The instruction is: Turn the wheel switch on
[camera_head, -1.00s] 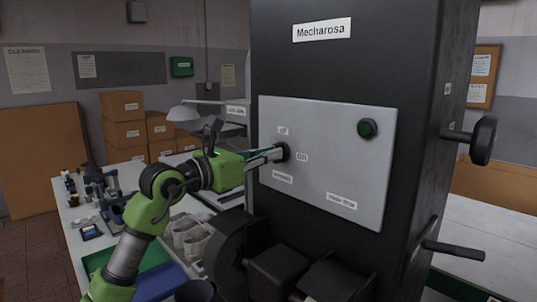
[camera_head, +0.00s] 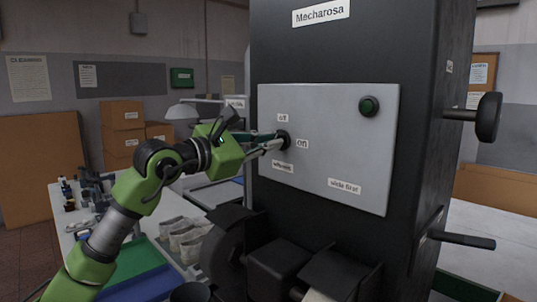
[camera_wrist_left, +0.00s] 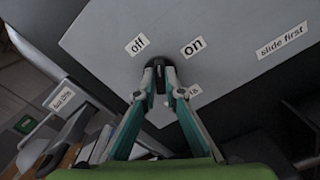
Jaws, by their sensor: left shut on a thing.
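The wheel switch is a small black knob (camera_head: 283,140) on the grey panel (camera_head: 330,125) of the dark machine. Labels "off" and "on" sit beside it. My left gripper (camera_head: 277,142) comes in from the left and is shut on the knob. In the left wrist view, the two fingers (camera_wrist_left: 159,84) close around the sides of the black knob (camera_wrist_left: 159,65), between the "off" label (camera_wrist_left: 137,44) and the "on" label (camera_wrist_left: 193,47). The knob's pointing direction is hard to tell behind the fingers. My right gripper is not in view.
Two black handles (camera_head: 487,117) stick out from the machine's right side. A table (camera_head: 72,214) with tools, bags and trays stands to the left. Black housings (camera_head: 280,268) jut out below the panel.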

